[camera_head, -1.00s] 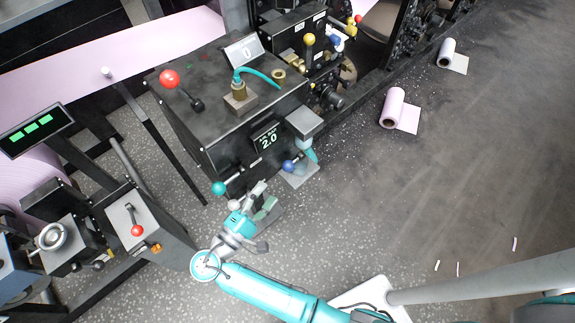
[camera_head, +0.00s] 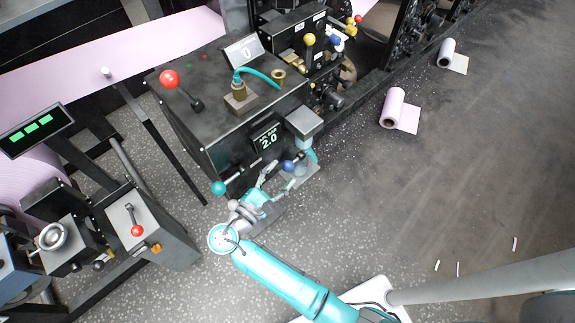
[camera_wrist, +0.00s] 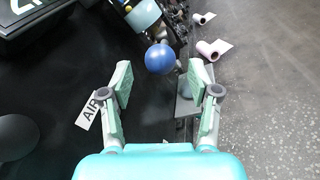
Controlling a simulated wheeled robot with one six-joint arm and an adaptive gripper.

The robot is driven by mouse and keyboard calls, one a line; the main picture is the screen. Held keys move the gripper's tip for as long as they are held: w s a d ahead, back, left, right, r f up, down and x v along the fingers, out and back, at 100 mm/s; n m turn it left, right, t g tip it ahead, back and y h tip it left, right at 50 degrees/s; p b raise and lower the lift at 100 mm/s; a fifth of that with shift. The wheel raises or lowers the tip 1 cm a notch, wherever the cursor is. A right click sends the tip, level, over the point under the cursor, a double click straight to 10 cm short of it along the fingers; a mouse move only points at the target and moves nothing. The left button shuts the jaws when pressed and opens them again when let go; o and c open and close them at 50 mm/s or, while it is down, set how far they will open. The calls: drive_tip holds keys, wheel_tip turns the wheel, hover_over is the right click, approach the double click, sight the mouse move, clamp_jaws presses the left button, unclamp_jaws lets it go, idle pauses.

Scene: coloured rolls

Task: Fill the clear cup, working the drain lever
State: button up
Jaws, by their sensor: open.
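The blue ball knob (camera_head: 288,166) sits low on the black machine's front, below the small display reading 2.0. In the wrist view the blue knob (camera_wrist: 160,58) is ahead of and centred between my fingertips. My gripper (camera_head: 280,177) is open and empty, its fingers pointing toward the knob; in the wrist view the gripper (camera_wrist: 160,82) has a clear gap. A teal-tinted vessel (camera_head: 312,155) hangs under a grey block beside the knob; it also shows at the top of the wrist view (camera_wrist: 143,15). I cannot tell whether it is the clear cup or how full it is.
A teal knob (camera_head: 218,188) and a pale knob (camera_head: 233,204) stick out left of the gripper. A grey plate (camera_head: 305,175) lies below the vessel. A pink roll (camera_head: 393,107) and a white roll (camera_head: 446,52) lie on the open floor to the right.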

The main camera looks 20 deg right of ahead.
sight(288, 166)
drive_tip(key=shift+x, duration=1.9)
drive_tip(key=shift+c, duration=0.2)
